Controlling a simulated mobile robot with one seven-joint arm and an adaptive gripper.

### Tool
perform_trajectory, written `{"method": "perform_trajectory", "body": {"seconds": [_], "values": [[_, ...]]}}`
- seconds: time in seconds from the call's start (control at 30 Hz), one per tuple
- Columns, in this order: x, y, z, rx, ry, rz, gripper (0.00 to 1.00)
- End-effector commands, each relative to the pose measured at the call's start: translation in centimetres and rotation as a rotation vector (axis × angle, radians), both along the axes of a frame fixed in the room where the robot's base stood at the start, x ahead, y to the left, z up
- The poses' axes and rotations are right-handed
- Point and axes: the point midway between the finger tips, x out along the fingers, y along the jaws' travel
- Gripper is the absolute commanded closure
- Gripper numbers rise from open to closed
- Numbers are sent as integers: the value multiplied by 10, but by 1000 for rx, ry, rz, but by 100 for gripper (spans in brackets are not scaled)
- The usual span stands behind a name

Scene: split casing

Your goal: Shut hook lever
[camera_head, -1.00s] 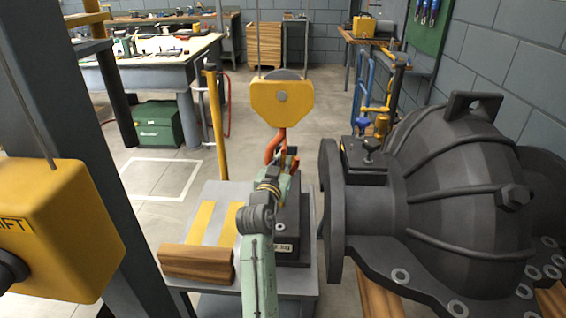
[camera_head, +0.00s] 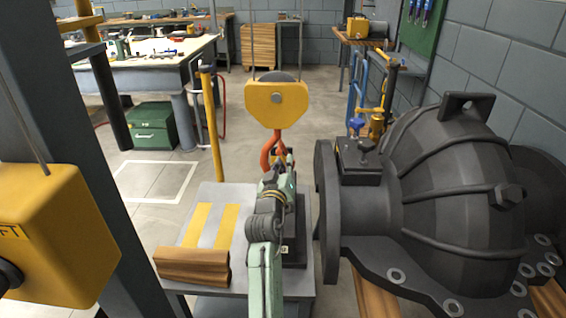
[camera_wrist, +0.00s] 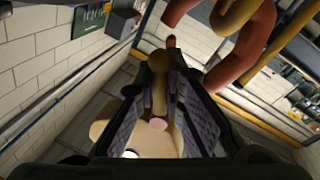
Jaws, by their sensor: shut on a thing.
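The yellow hoist block (camera_head: 277,102) hangs on cables in the middle of the head view. Its orange-red hook (camera_head: 268,156) hangs below it, and the hook's curve (camera_wrist: 262,45) fills the upper right of the wrist view. My gripper (camera_head: 281,160) is right at the hook, mostly hidden behind my own wrist. In the wrist view the two dark padded fingers of my gripper (camera_wrist: 163,80) are closed around a narrow brownish piece, which looks like the hook lever (camera_wrist: 158,66). A pinkish round end shows lower between the fingers. Whether the lever closes the hook mouth cannot be told.
The large dark casing (camera_head: 460,185) stands close on the right. A grey bench (camera_head: 235,196) with a wooden block (camera_head: 192,267) lies below my arm. A yellow lift box (camera_head: 55,235) and a dark post stand at the left. Open floor lies behind the hook.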

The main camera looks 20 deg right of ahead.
Motion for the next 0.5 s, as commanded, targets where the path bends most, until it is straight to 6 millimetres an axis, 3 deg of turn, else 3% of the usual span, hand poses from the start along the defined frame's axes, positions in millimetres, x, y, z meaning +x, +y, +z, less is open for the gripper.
{"method": "perform_trajectory", "body": {"seconds": [0.5], "values": [[-1, -3, 2, -83, 32, 0, 100]]}}
